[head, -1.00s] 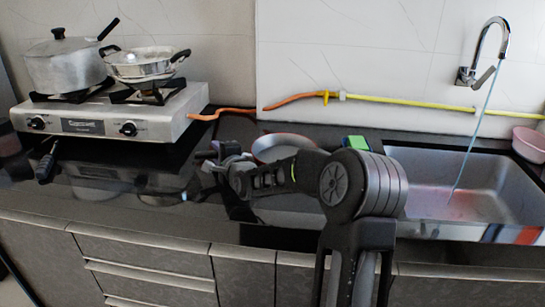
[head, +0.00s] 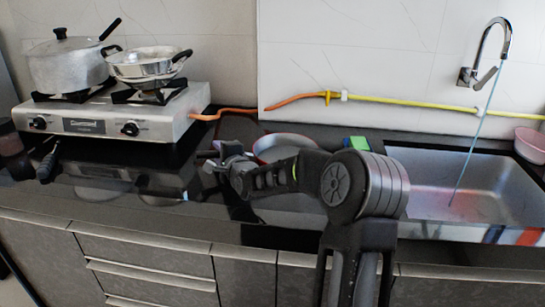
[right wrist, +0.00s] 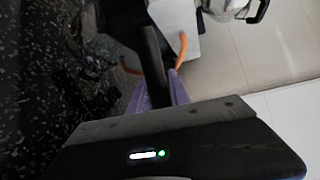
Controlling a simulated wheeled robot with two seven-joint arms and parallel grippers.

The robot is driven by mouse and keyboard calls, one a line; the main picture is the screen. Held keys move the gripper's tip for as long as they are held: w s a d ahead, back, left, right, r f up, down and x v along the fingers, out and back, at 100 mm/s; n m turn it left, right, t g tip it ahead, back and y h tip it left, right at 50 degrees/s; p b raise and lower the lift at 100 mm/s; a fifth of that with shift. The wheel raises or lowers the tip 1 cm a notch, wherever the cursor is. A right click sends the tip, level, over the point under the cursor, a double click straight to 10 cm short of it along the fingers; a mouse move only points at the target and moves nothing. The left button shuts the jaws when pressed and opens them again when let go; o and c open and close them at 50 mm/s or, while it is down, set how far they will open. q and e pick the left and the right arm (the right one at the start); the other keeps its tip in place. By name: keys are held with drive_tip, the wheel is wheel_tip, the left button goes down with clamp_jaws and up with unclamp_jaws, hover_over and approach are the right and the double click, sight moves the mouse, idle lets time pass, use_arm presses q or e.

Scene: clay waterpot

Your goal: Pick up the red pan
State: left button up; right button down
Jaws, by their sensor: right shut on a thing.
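The red pan (head: 272,143), a shallow pan with a red rim, is on the dark counter behind my right arm, which hides its near part. My right gripper (head: 208,158) is low over the counter just left of the pan. In the right wrist view its purple fingers (right wrist: 160,95) are closed on a dark bar (right wrist: 152,60), which looks like the pan's handle. The pan's bowl does not show in that view. I cannot tell whether the pan is clear of the counter. My left gripper is not in view.
A silver stove (head: 110,115) at the left carries a lidded pot (head: 68,68) and a steel wok (head: 148,65). A sink (head: 475,190) with running water is at the right. A green-blue sponge (head: 355,143) lies behind my arm. An orange hose (head: 235,111) runs along the wall.

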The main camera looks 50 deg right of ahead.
drive_tip(key=shift+r, duration=0.1)
wheel_tip(320, 180, up, 10)
drive_tip(key=p, duration=0.1)
idle(0.4)
drive_tip(key=shift+w+a, duration=0.1)
idle(0.4)
